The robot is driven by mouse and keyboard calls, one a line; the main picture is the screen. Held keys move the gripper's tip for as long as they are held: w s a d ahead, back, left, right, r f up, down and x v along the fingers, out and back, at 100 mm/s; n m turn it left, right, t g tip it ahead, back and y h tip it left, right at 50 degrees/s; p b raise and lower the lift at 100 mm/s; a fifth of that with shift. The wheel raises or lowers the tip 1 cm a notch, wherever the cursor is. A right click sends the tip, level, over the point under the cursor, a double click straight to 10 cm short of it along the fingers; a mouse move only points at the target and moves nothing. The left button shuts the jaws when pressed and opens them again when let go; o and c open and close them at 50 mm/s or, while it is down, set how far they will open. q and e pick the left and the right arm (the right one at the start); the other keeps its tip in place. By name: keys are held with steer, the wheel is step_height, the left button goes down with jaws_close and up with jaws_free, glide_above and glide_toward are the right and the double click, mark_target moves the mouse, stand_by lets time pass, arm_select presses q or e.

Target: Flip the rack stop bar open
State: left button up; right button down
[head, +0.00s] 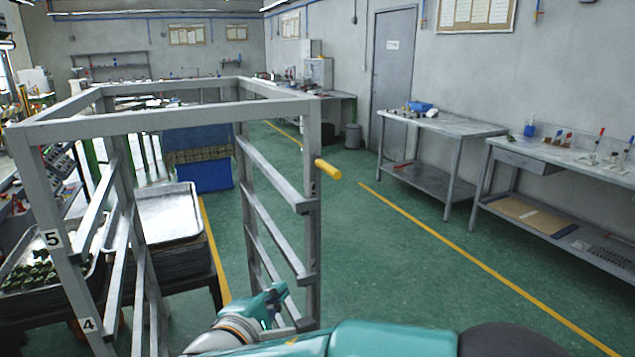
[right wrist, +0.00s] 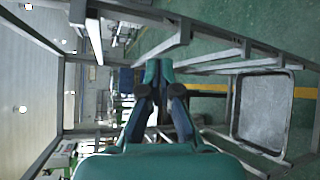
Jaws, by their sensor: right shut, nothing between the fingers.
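The grey metal rack (head: 150,122) stands at the left of the head view, with open shelf rails and labels 5 and 4 on its front left post. A yellow handle (head: 328,170) sticks out from its right post; I take it to belong to the stop bar, whose full length I cannot make out. My right gripper (head: 277,295) is low by the foot of that post in the head view, below the handle and apart from it. The right wrist view shows its fingers (right wrist: 158,70) shut and empty, with rack bars around them. My left gripper is not in view.
Stacked metal trays (head: 165,215) stand behind the rack's left side, and one tray (right wrist: 265,110) shows in the right wrist view. A blue bin (head: 205,176) is behind. Workbenches (head: 445,124) line the right wall. The green floor between is clear.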

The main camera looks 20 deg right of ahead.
steer(key=s+a+r+m+t+h, duration=0.1)
steer(key=s+r+m+t+h, duration=0.1)
steer(key=r, duration=1.2)
steer(key=shift+s+a+r+m+t+h, duration=0.2)
steer(key=shift+s+r+m+t+h, duration=0.25)
steer(key=shift+s+h, duration=0.2)
steer(key=shift+f, duration=0.1)
steer(key=p, duration=0.4)
glide_toward(321, 168)
steer(key=w, duration=0.3)
steer(key=d, duration=0.2)
steer(key=shift+d+r+p, duration=0.3)
steer(key=shift+d+p, duration=0.05)
steer(key=shift+d, duration=0.7)
